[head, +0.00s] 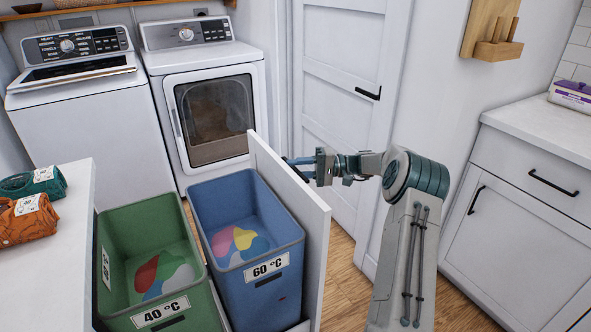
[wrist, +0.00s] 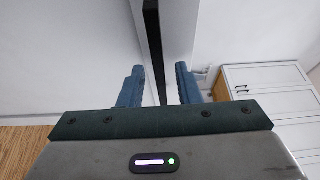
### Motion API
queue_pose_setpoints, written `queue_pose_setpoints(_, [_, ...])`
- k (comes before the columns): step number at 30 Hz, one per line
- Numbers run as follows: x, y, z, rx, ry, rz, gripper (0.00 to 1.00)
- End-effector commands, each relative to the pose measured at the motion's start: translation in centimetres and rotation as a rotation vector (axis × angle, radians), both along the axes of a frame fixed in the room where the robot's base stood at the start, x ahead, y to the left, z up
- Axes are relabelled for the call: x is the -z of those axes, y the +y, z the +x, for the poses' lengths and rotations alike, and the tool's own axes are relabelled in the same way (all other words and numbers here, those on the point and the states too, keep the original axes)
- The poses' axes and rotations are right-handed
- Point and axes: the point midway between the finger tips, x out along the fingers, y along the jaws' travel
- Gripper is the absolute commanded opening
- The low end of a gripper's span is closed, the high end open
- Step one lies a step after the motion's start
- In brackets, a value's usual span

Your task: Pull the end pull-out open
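The end pull-out stands well out from the white counter at the left, its white front panel (head: 300,215) facing right. Inside it are a green bin (head: 150,255) labelled 40 °C and a blue bin (head: 245,235) labelled 60 °C. My gripper (head: 297,167) is at the outer side of the panel, near its upper part; the panel partly hides the fingertips in the head view. In the wrist view, the black handle bar (wrist: 153,40) runs between the two blue fingers of my gripper (wrist: 157,85). The fingers are apart, with visible gaps beside the bar.
A washer (head: 80,110) and a dryer (head: 205,100) stand at the back. A white door (head: 345,90) is behind my arm. A white cabinet (head: 525,210) stands at the right. Wooden floor (head: 340,285) shows between the panel and my arm.

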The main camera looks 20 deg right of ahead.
Motion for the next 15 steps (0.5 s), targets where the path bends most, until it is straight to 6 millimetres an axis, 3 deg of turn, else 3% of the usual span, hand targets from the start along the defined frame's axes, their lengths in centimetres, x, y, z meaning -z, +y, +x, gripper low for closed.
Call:
queue_pose_setpoints(8, [0.0, -0.2, 0.0, -0.001, -0.001, 0.001, 0.31])
queue_pose_setpoints(15, [0.0, -4.1, -0.7, 0.003, -0.002, 0.001, 0.31])
